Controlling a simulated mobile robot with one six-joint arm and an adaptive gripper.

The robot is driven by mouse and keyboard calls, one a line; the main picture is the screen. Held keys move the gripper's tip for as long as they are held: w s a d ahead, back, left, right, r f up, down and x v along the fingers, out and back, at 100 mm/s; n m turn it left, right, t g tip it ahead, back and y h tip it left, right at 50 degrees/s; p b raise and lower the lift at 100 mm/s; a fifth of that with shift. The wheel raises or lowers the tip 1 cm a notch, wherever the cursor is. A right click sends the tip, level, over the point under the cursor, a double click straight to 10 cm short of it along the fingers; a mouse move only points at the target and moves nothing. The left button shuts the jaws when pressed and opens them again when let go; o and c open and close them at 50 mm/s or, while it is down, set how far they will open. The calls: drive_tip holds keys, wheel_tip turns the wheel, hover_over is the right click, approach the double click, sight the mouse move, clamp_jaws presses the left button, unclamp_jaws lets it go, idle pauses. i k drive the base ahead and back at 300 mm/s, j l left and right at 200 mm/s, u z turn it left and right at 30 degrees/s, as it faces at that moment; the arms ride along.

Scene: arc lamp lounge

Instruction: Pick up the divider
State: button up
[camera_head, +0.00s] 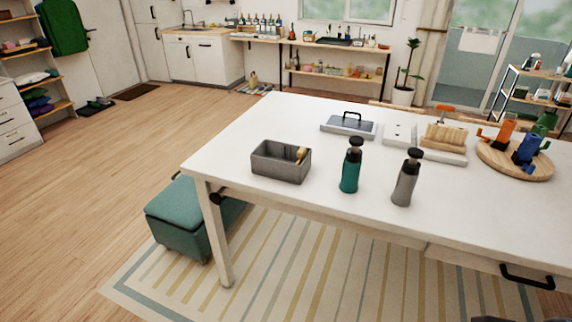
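No object in the head view is clearly recognisable as the divider. A grey open box (267,164) stands near the left end of the white table (235,151), with a small tan piece (301,154) inside at its right end. Tan wooden upright pieces (440,137) stand on a white base (447,156) farther back on the right. I cannot tell whether either of these is the divider. My gripper is not visible. Only a dark shape shows at the bottom right edge, too cut off to identify.
A teal bottle (350,172) and a grey bottle (404,183) stand near the table's front. Behind are a handled flat tray (347,129) and a round wooden board (490,160) with orange and blue items. A green ottoman (178,216) sits by the left leg. Floor at left is clear.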

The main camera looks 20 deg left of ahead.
sight(302, 152)
drive_tip(key=i+j, duration=0.75)
drive_tip(key=j, duration=0.25)
drive_tip(key=i+j+z, duration=0.1)
drive_tip(key=i+j, duration=0.65)
drive_tip(key=j, duration=0.25)
